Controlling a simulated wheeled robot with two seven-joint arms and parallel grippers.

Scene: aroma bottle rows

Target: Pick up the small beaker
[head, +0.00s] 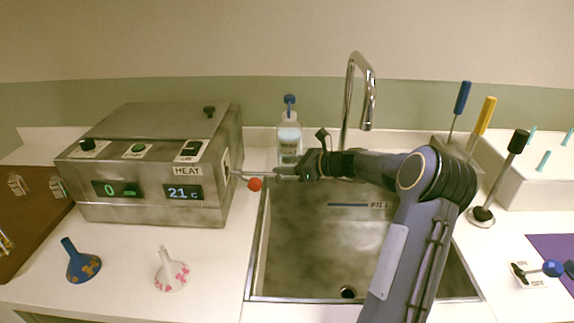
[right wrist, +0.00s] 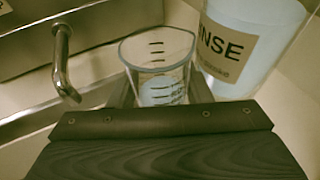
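The small beaker (right wrist: 158,68) is clear glass with dark graduation marks and stands upright in the right wrist view, just beyond my gripper. Its lower part is hidden by the gripper body. My right gripper (head: 246,175) reaches left across the sink's back corner to the right side of the heating box. Dark finger parts show on both sides of the beaker in the wrist view. I cannot tell whether they touch it. I cannot make out the beaker clearly in the head view. My left gripper is not in view.
The heating box (head: 150,165) has a spout (right wrist: 62,62) close to the beaker. A rinse bottle (head: 289,138) stands behind my right gripper. A red knob (head: 254,184) sits by the box. The sink (head: 315,250) lies below my arm; two funnels (head: 83,262) (head: 171,272) stand front left.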

